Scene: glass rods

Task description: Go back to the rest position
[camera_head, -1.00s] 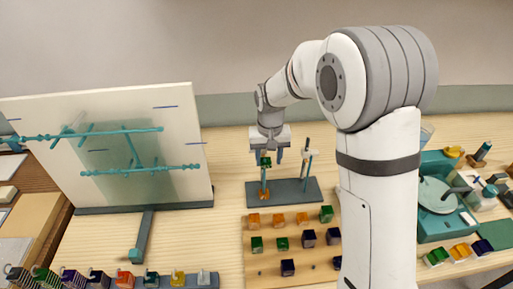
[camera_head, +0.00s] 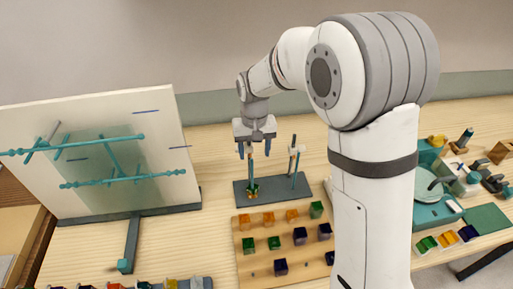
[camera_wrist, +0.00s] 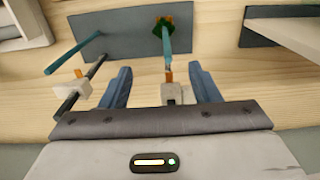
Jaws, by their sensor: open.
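My gripper (camera_head: 254,153) is open above the grey stand (camera_head: 283,193), its two blue fingers apart. Between and below the fingers, an upright teal rod rises from the stand. A green block (camera_head: 252,189) sits low on this rod, with a little orange showing beneath it. In the wrist view the open gripper (camera_wrist: 160,69) has the green block (camera_wrist: 164,27) and teal rod (camera_wrist: 167,50) ahead of it. An orange bit (camera_wrist: 167,76) shows at the rod's near end. The fingers appear clear of the green block.
A second teal rod (camera_head: 295,170) and a dark post with a white clamp stand at the stand's right. In front is a wooden board (camera_head: 258,234) of coloured blocks. A white panel (camera_head: 165,110) with teal bars stands left; teal equipment (camera_head: 437,212) lies right.

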